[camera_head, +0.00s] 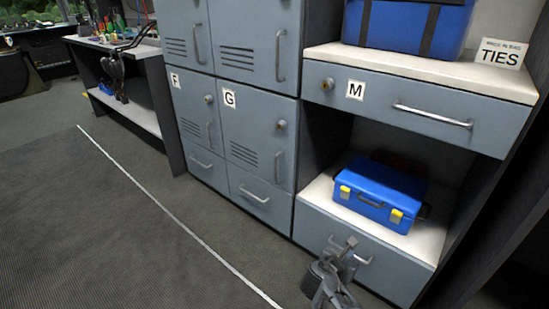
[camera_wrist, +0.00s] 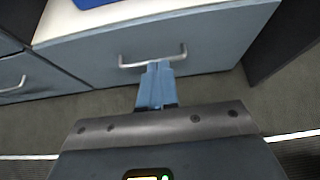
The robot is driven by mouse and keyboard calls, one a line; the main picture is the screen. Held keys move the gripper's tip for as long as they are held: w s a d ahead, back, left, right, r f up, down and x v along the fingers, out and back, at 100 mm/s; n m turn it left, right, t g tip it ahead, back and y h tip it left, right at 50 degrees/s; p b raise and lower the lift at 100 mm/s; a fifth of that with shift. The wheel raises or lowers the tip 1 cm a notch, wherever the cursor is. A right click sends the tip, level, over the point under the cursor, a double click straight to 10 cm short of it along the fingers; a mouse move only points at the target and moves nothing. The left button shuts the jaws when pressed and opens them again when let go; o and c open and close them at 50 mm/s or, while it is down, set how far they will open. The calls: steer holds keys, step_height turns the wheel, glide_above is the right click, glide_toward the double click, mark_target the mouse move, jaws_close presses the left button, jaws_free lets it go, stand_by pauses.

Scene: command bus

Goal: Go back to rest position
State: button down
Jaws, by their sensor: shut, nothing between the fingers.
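My gripper (camera_head: 349,243) is at the lower right of the head view, in front of the bottom grey drawer (camera_head: 311,229). Its fingers are shut together with nothing between them. In the wrist view the fingertips (camera_wrist: 158,66) overlap the middle of the drawer's metal handle (camera_wrist: 132,65). I cannot tell whether they touch it. The bottom drawer looks closed, and its handle is partly hidden by my gripper in the head view.
A blue toolbox (camera_head: 374,194) with yellow latches sits on the white-topped shelf above the drawer. Drawer M (camera_head: 384,102) is shut above it. Lockers F (camera_head: 186,112) and G (camera_head: 240,130) stand shut to the left. Open floor (camera_head: 90,225) lies at left.

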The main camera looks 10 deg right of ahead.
steer(key=s+a+f+m+t+y, duration=0.1)
steer(key=s+a+f+m+y, duration=0.25)
steer(key=s, duration=0.55)
steer(key=s+a+f+m+t+y, duration=0.1)
steer(key=s+a+f+m+y, duration=0.15)
steer(key=s+a, duration=0.45)
steer(key=s+a+r+m+t+y, duration=0.1)
steer(key=s+r+m, duration=0.3)
steer(key=s, duration=0.5)
steer(key=s+a+r+m+t+y, duration=0.1)
steer(key=s+r+m+y, duration=0.2)
steer(key=s, duration=0.6)
steer(key=s+r+m+t, duration=0.1)
steer(key=s+r+m, duration=0.3)
steer(key=r, duration=0.5)
steer(key=s+r+m+t, duration=0.2)
steer(key=s+r+m, duration=0.2)
steer(key=r, duration=0.4)
steer(key=s+r+m+t, duration=0.1)
steer(key=s+r+m, duration=0.3)
steer(key=r, duration=0.5)
step_height(320, 180, up, 23)
steer(key=p, duration=2.3)
steer(key=shift+w+d, duration=0.2)
